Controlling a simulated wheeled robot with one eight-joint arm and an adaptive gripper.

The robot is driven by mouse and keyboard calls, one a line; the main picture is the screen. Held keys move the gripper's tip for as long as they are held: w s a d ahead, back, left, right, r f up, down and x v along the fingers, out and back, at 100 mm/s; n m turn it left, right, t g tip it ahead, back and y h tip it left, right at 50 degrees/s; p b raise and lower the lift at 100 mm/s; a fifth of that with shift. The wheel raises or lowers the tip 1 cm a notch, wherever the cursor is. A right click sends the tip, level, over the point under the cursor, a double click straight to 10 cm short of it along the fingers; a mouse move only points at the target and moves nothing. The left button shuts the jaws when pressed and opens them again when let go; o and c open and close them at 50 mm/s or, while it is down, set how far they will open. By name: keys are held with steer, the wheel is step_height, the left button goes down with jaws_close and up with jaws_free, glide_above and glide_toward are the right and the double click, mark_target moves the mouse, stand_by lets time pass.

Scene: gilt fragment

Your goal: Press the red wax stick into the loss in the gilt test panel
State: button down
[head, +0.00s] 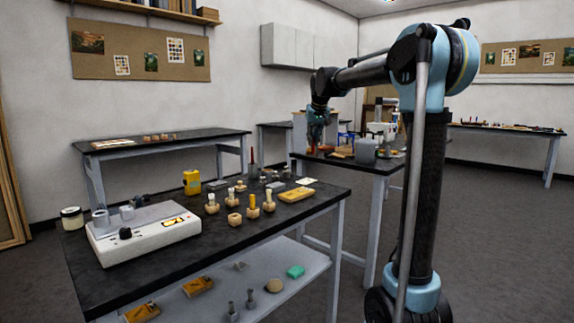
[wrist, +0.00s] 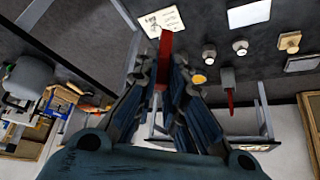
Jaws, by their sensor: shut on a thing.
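The red wax stick (wrist: 166,50) is in my gripper (wrist: 165,82) in the wrist view, clasped between the fingertips and pointing away from the palm. In the head view my gripper (head: 316,125) is in the air beyond the front bench, and the stick cannot be made out clearly there. A gold-yellow block (head: 297,194), which looks like the gilt test panel, lies flat near the right edge of the front bench. Its loss cannot be told at this size. The block is not clearly visible in the wrist view.
The front bench (head: 225,240) holds a white control box (head: 145,233), several wooden-based pieces, a yellow container (head: 192,182) and a pale card (head: 306,181). A dark red upright piece (head: 252,157) stands at its back. A second table behind carries a grey container (head: 365,149).

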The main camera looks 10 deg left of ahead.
steer(key=shift+s+a, duration=0.2)
steer(key=shift+a, duration=0.6)
steer(key=s+a+f+n, duration=0.1)
steer(key=s+a+f, duration=0.2)
steer(key=s+f, duration=0.3)
step_height(320, 180, down, 2)
steer(key=shift+s+f+y, duration=0.25)
steer(key=shift+s+y, duration=0.05)
steer(key=shift+y, duration=0.1)
steer(key=shift+f, duration=2.8)
steer(key=shift+f, duration=0.15)
stand_by(0.7)
stand_by(0.9)
steer(key=shift+r, duration=2.55)
